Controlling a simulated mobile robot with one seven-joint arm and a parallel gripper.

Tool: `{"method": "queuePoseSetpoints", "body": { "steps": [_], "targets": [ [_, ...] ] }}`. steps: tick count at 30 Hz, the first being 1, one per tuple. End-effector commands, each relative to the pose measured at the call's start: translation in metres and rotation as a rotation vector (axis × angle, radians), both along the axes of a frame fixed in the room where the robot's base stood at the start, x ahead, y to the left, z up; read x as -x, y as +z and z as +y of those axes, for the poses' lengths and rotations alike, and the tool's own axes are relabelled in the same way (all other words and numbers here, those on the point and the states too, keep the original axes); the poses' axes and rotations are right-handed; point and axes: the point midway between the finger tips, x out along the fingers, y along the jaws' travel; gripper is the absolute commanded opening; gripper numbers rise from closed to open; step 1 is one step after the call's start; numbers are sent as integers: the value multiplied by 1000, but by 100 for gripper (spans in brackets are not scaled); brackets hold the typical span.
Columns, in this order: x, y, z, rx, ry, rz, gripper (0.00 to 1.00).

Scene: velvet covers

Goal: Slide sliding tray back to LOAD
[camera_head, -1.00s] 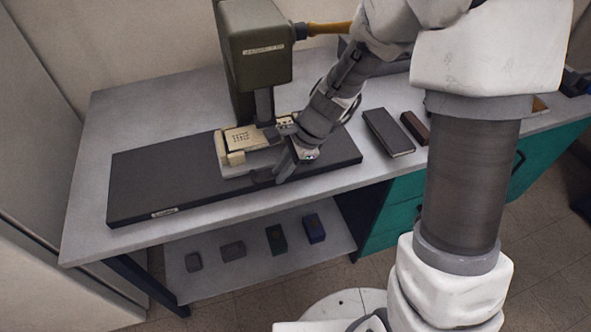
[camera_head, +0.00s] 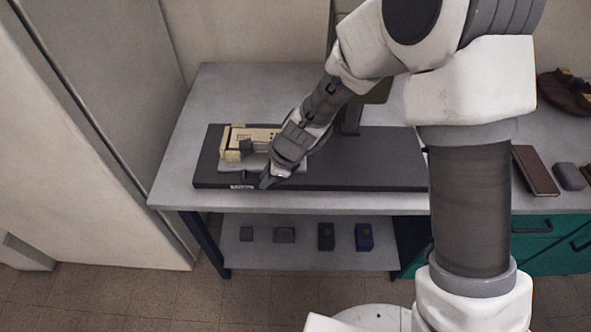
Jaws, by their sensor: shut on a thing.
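The sliding tray (camera_head: 293,164) is a light metal plate that bears a cream block (camera_head: 237,133). It sits at the left end of the long dark base (camera_head: 370,174). A small pale label (camera_head: 242,187) is on the base's front edge at the left; its text is too small to read. My gripper (camera_head: 257,171) is at the tray's front side, pointing down and left, and is shut on the tray. My wrist and fingers hide the exact grip and part of the tray.
The press column (camera_head: 351,118) stands behind the base, mostly hidden by my arm. Several small blocks (camera_head: 326,236) lie on the lower shelf. A brown book (camera_head: 535,170) lies on the table at right. A grey cabinet wall stands close on the left.

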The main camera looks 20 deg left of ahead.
Motion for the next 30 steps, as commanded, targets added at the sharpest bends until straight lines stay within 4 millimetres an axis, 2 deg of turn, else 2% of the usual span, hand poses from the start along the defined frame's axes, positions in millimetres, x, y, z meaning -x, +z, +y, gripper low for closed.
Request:
{"method": "queuePoseSetpoints", "body": {
  "steps": [3, 9, 15, 26, 27, 30],
  "targets": [
    [8, 4, 22, 0, 6, 2, 0],
    [13, 2, 43, 0, 3, 2, 0],
    [15, 1, 51, -1, 3, 1, 0],
    [16, 1, 54, -4, 5, 1, 0],
    [16, 1, 54, -4, 5, 1, 24],
    [16, 1, 53, -3, 3, 0, 42]
  ]
}}
